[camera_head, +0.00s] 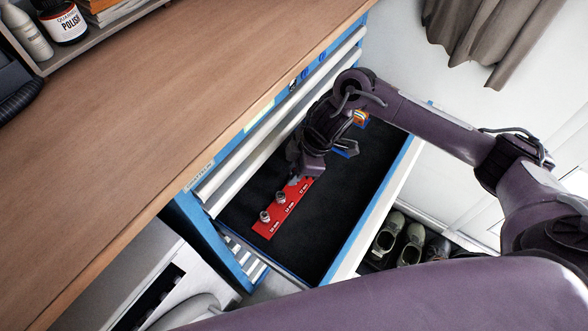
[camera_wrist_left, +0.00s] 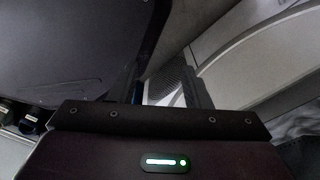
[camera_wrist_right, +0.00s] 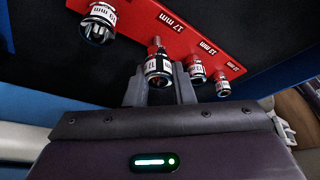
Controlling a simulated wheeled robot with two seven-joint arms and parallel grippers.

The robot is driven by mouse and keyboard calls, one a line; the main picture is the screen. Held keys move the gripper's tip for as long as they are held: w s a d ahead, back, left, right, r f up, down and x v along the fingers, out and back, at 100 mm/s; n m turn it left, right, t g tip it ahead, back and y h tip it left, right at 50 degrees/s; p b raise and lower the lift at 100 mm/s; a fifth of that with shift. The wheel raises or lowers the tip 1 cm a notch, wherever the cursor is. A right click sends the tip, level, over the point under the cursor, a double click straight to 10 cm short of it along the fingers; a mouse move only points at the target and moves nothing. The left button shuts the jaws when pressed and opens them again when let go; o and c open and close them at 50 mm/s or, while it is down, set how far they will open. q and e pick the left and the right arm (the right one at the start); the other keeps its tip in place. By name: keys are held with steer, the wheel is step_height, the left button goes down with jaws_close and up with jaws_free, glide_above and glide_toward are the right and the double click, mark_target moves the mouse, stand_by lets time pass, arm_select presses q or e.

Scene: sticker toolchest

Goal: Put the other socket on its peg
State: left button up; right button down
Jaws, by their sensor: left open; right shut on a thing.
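The red rail (camera_head: 287,211) lies on the dark drawer liner. My right gripper (camera_wrist_right: 160,90) is at the rail, shut on a silver socket (camera_wrist_right: 158,70) with a white label band. A peg (camera_wrist_right: 155,46) shows right behind the held socket, near a 17 mm mark; I cannot tell whether they touch. Two smaller sockets (camera_wrist_right: 197,70) (camera_wrist_right: 222,86) stand on the rail to the right, and a larger socket (camera_wrist_right: 98,22) is at upper left. In the head view, my right gripper (camera_head: 300,172) hides the held socket. My left gripper (camera_wrist_left: 162,88) is open and empty, away from the rail.
The open drawer has a blue and white front edge (camera_head: 372,217). The wooden worktop (camera_head: 170,110) is beside the drawer. Shoes (camera_head: 388,235) stand on the floor below. The liner (camera_head: 330,220) beside the rail is clear.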

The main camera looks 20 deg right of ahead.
steer(key=shift+f+b, duration=0.7)
steer(key=shift+f, duration=0.5)
steer(key=c, duration=1.1)
jaws_free()
steer(key=shift+c, duration=0.2)
steer(key=v, duration=0.7)
steer(key=shift+r, duration=0.4)
steer(key=shift+s+d+f, duration=0.1)
steer(key=shift+d, duration=0.1)
